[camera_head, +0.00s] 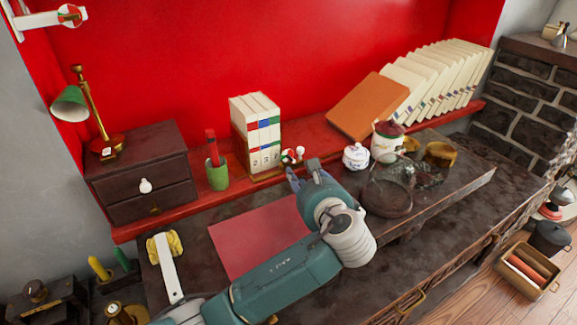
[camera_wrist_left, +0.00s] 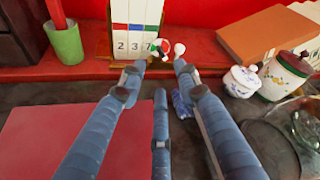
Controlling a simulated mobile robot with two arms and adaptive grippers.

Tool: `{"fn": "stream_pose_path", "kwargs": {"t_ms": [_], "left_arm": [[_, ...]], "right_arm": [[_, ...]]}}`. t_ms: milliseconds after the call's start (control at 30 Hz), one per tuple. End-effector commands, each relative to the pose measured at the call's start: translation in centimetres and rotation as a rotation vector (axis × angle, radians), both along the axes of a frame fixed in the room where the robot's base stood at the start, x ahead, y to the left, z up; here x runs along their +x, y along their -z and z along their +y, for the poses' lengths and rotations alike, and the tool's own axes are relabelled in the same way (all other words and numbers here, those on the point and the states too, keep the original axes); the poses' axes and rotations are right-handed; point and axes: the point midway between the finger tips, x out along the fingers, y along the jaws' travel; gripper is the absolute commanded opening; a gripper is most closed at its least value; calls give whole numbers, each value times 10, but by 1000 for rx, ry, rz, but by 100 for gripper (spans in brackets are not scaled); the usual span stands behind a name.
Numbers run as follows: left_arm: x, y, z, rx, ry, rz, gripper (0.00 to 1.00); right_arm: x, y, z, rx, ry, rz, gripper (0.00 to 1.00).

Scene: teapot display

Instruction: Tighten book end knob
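The book end (camera_head: 270,172) is a wooden holder with upright white volumes (camera_head: 257,123) in it, on the red shelf. A small white round knob (camera_head: 300,150) and a red, white and green piece (camera_head: 288,157) are at its right side. In the left wrist view the white knob (camera_wrist_left: 180,48) shows just beyond the right fingertip, with the coloured piece (camera_wrist_left: 157,47) beyond the left one. My left gripper (camera_head: 304,171) is open, its fingers apart, close in front of the knob; whether a finger touches it I cannot tell. My right gripper is not in view.
A white lidded sugar bowl (camera_head: 356,156) and a floral canister (camera_head: 388,142) stand right of the gripper. A glass dish (camera_head: 388,198) is on the dark table. A green cup (camera_head: 217,175) stands left of the book end. An orange book (camera_head: 368,106) leans at right.

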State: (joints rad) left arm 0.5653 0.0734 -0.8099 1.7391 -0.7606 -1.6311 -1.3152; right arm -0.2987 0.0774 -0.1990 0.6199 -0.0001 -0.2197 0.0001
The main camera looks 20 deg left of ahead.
Motion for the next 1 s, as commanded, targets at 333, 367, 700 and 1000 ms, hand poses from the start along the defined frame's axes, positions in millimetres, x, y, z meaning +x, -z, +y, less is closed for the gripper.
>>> {"fn": "stream_pose_path", "kwargs": {"t_ms": [333,367,700,1000], "left_arm": [[32,17,20,4,-4,0,32],[37,18,23,4,-3,0,32],[82,35,48,2,-1,-1,32],[90,38,53,-1,0,0,32]], "right_arm": [[-6,5,-3,-4,-2,8,37],[-4,4,-3,-3,-2,5,37],[0,2,-4,-4,-3,-1,37],[1,2,-3,-4,-3,-1,37]]}}
